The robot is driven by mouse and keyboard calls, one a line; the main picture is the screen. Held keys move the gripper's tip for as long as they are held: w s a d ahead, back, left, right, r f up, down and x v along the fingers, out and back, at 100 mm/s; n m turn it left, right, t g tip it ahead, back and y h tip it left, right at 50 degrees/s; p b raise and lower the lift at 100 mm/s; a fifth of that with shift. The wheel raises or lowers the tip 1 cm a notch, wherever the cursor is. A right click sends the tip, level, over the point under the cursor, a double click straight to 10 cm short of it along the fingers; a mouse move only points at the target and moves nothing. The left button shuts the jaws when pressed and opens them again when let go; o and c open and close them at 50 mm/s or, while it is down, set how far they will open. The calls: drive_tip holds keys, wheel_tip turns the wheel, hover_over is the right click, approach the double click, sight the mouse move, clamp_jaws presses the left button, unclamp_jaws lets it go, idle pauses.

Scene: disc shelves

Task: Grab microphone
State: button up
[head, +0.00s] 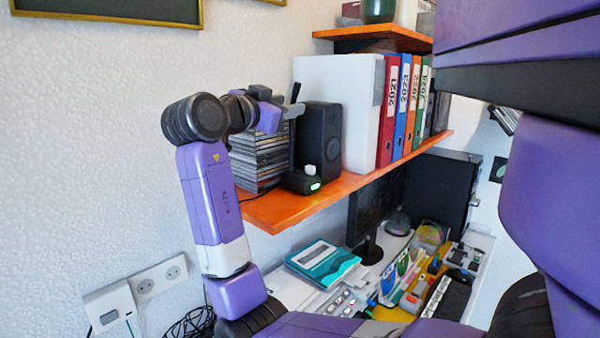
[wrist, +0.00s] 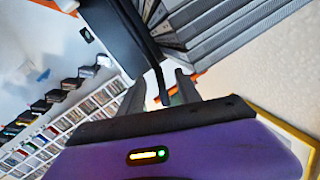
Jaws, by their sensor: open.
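The microphone is a thin black stem on a small dark base (head: 300,183) with a lit green display, at the front of the orange shelf. Its black upper end (head: 295,92) shows just above my gripper (head: 291,110) in the head view. In the wrist view the black stem (wrist: 157,72) runs between the two grey fingers of my gripper (wrist: 160,88). The fingers are open, with a gap on either side of the stem. A faint green glow shows beyond the fingertips. The middle of the stem is hard to make out in the head view.
A black speaker (head: 319,143) stands close to the right of the microphone. A stack of disc cases (head: 260,160) is close on its left. The orange shelf (head: 275,210) also holds a white box (head: 352,115) and binders. A cluttered desk lies below.

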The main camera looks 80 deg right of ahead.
drive_tip(key=shift+p+x, duration=0.35)
drive_tip(key=shift+x, duration=1.2)
drive_tip(key=shift+c, duration=0.2)
clamp_jaws()
